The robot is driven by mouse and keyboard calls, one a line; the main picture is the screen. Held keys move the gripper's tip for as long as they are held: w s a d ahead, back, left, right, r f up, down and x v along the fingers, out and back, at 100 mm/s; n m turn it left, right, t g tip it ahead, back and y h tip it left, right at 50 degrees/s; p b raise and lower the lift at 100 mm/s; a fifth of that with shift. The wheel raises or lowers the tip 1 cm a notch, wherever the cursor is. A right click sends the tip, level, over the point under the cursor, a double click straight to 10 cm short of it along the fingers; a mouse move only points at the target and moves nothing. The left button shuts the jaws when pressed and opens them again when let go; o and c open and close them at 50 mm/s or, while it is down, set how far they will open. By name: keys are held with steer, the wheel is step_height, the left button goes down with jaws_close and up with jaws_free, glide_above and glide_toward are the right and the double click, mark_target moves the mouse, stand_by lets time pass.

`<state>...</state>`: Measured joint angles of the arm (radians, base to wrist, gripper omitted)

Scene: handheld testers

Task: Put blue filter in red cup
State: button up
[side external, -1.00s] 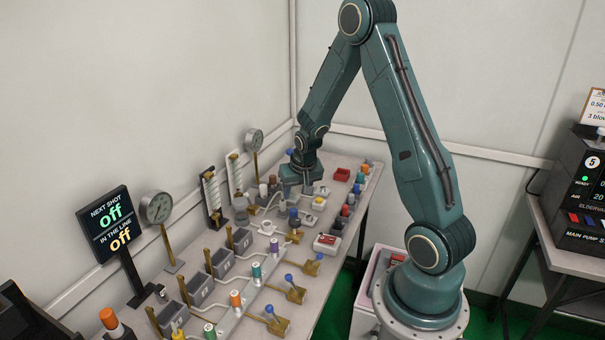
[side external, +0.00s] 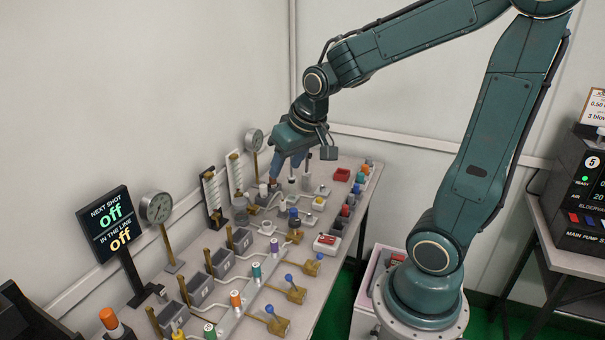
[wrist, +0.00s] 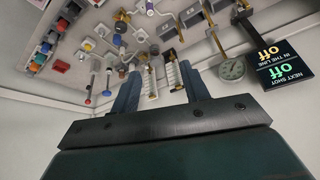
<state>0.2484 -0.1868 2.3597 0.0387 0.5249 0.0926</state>
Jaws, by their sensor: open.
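My gripper (side external: 286,170) is open, tilted, over the far end of the bench. Nothing shows between its fingers, which also show apart in the wrist view (wrist: 160,88). A dark-blue-topped piece (side external: 293,213) stands on the bench, nearer the camera than the gripper; I cannot tell whether it is the blue filter. A small red open container (side external: 341,174) lies at the far right of the bench, and a red piece (side external: 345,210) sits in the row along the right edge. Which of these is the red cup is unclear. The gripper hides part of the bench's far end.
A row of coloured pieces lines the bench's right edge. Blue-handled brass valves (side external: 296,290), grey boxes (side external: 200,289) and brass posts crowd the near half. Gauges (side external: 157,207) and a sign reading "off" (side external: 107,226) stand along the wall side.

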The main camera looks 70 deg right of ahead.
steer(key=s+a+r+n, duration=0.2)
steer(key=s+a, duration=0.2)
steer(key=s, duration=0.2)
steer(key=s+a+r+n+y, duration=0.1)
steer(key=s+a+r+n, duration=0.1)
steer(key=s, duration=0.5)
steer(key=a+r, duration=0.1)
steer(key=a, duration=0.1)
steer(key=shift+a+t+y, duration=0.3)
steer(key=shift+a+t, duration=0.1)
steer(key=shift+r, duration=0.1)
steer(key=shift+c, duration=1.3)
steer(key=shift+w, duration=0.1)
